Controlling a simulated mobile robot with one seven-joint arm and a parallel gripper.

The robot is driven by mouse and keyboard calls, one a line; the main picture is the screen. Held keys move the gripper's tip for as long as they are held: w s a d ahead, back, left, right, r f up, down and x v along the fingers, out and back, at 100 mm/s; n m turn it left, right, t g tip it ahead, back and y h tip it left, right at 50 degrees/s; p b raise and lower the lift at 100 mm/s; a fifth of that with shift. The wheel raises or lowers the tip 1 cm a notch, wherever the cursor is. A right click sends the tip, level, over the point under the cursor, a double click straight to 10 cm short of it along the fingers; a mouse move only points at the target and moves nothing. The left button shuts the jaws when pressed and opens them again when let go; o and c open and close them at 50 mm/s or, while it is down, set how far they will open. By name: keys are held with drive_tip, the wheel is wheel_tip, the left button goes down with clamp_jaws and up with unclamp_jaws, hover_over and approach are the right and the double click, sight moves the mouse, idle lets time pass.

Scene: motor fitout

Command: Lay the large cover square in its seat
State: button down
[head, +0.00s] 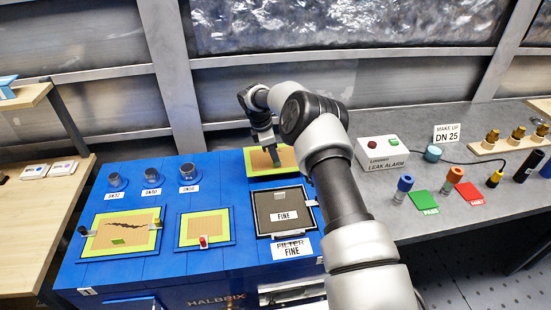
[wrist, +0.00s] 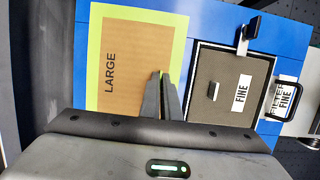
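The large cover (wrist: 136,64) is a brown panel marked LARGE with a yellow-green border; in the head view the cover (head: 255,161) is at the back right of the blue bench, partly hidden by my gripper. My gripper (wrist: 161,76) has its fingers close together over the panel, with a sliver of green between the tips that looks like a tab. In the head view my gripper (head: 275,160) points down at the panel. I cannot tell whether the cover is raised.
A smaller panel (head: 207,228) with a red knob is in the middle. The dark FINE filter lid (head: 284,202) with side latches lies just in front of the large cover. A leak alarm box (head: 382,153) stands right.

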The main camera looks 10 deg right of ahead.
drive_tip(key=shift+f, duration=0.2)
drive_tip(key=shift+f+b, duration=0.75)
drive_tip(key=shift+f, duration=0.1)
drive_tip(key=shift+f+b, duration=0.7)
drive_tip(key=shift+b, duration=0.15)
idle(1.7)
drive_tip(key=c, duration=2.5)
unclamp_jaws()
drive_tip(key=o, duration=0.6)
